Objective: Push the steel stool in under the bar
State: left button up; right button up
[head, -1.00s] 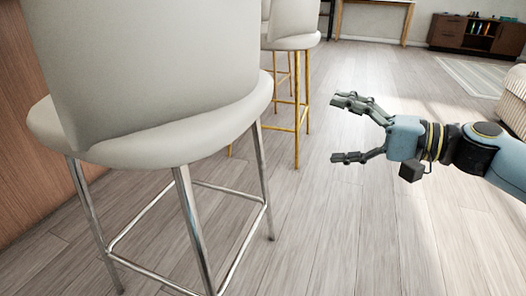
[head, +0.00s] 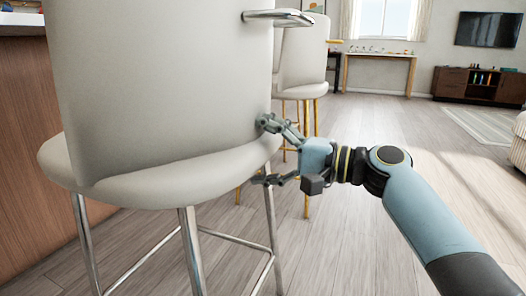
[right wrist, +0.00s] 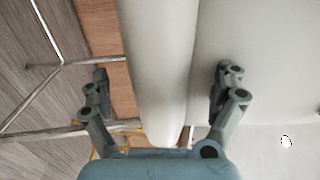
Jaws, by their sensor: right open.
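The steel stool (head: 165,110), with a cream seat and back and chromed legs, stands large at the left in the head view. The wood-panelled bar (head: 35,150) is at the far left beside it. My right gripper (head: 266,152) is open at the right edge of the stool, one finger above the seat edge and one below. In the right wrist view the cream seat edge (right wrist: 160,70) lies between the open fingers (right wrist: 165,88). I cannot tell whether they touch it. My left gripper is not in view.
A similar stool with gold legs (head: 302,70) stands behind. A wooden table (head: 378,55) and a dark cabinet (head: 480,85) are at the far wall. The floor (head: 370,240) to the right is clear.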

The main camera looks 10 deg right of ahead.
jog(key=shift+w+a, duration=0.2)
jog(key=shift+a, duration=0.2)
